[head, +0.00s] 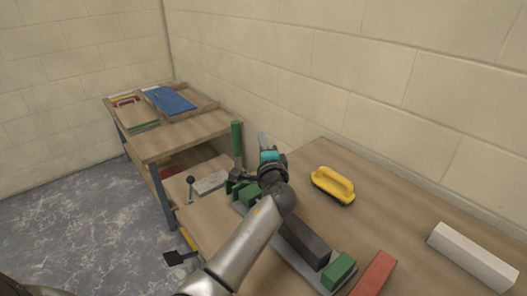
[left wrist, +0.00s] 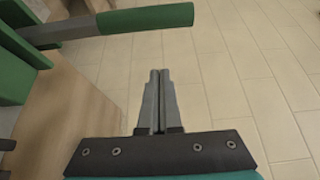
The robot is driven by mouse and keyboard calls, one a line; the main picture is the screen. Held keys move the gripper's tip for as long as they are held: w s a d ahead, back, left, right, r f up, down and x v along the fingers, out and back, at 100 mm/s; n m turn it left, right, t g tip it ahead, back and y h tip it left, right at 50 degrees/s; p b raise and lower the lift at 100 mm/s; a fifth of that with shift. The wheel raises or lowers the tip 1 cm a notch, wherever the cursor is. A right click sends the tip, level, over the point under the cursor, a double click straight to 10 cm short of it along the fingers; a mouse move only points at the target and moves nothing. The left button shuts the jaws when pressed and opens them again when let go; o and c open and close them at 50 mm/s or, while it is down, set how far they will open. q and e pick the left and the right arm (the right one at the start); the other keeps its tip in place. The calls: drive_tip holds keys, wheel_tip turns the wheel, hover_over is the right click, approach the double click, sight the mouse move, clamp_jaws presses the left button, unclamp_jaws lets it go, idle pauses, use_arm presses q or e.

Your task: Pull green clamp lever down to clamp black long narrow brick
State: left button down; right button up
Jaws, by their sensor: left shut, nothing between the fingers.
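The green clamp lever (head: 236,140) stands upright at the far end of the clamp. Its green grip (left wrist: 145,18) and grey bar (left wrist: 62,33) cross the top left of the left wrist view. The black long narrow brick (head: 305,242) lies on the clamp's grey base (head: 287,252), between green blocks (head: 249,195) and (head: 338,270). My left gripper (head: 262,136) is just right of the lever in the head view; its fingers (left wrist: 159,74) are shut, empty and apart from the grip. My arm hides part of the clamp. My right gripper is not in view.
A yellow float (head: 333,186) lies right of the clamp. A red brick (head: 375,275) and a pale brick (head: 472,255) lie on the right. A grey brick (head: 210,182) and a black-knobbed rod (head: 190,189) are left of the clamp. A wall (head: 400,75) runs behind.

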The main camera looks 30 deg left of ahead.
sight(238, 155)
use_arm(q)
drive_tip(key=shift+s+a+p, duration=0.2)
drive_tip(key=shift+a+p, duration=0.15)
drive_tip(key=shift+a, duration=1.9)
